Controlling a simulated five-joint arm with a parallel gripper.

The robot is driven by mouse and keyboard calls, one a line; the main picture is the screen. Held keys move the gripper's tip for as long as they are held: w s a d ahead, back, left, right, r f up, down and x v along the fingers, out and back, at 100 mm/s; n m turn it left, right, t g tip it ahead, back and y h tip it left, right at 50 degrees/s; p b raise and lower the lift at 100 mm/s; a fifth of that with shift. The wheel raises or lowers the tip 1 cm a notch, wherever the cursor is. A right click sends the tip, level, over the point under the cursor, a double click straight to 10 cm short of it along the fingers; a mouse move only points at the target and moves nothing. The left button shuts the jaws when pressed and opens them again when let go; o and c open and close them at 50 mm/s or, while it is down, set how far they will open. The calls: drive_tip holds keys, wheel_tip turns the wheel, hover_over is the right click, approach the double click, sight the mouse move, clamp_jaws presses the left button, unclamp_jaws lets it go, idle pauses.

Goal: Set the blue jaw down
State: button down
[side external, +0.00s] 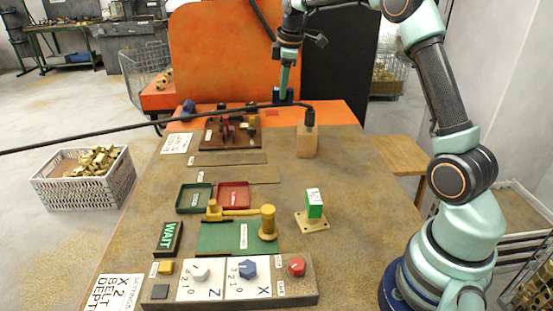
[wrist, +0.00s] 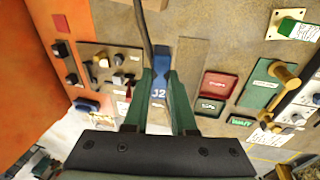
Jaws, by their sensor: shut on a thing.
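My gripper (wrist: 160,84) is shut on the blue jaw (wrist: 159,94), which carries a "J2" label and sits between the two dark green fingers in the wrist view. In the side external view my gripper (side external: 284,84) points down over the back of the table, with the dark blue jaw (side external: 283,98) at its tip. The jaw appears to be above the orange surface at the back; its exact height and any contact are unclear. A brown fixture board (side external: 215,146) with red and dark parts is to the left of it; it also shows in the wrist view (wrist: 93,52).
A wooden block (side external: 308,146) with a black post and a long black cable (side external: 160,123) stands in front of my gripper. Green (side external: 190,208) and red (side external: 233,186) trays, a green block (side external: 315,210) and a control panel (side external: 310,297) are nearer. Table space right of the block is clear.

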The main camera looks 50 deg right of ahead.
drive_tip(key=s+d+f+m+g, duration=0.1)
drive_tip(key=s+d+m, duration=0.3)
drive_tip(key=s+m, duration=0.7)
drive_tip(key=s+d+m+g, duration=0.1)
drive_tip(key=s+d+m, duration=0.2)
drive_tip(key=s+m, duration=0.75)
drive_tip(key=s+f+n, duration=0.1)
drive_tip(key=f, duration=0.5)
drive_tip(key=s+f+n, duration=0.1)
drive_tip(key=f, duration=0.6)
drive_tip(key=s+f+n, duration=0.1)
drive_tip(key=s+f, duration=0.1)
drive_tip(key=f, duration=0.5)
drive_tip(key=shift+d, duration=0.2)
drive_tip(key=c, duration=0.7)
unclamp_jaws()
drive_tip(key=shift+f+y, duration=0.1)
drive_tip(key=shift+y, duration=0.2)
drive_tip(key=shift+c, duration=0.2)
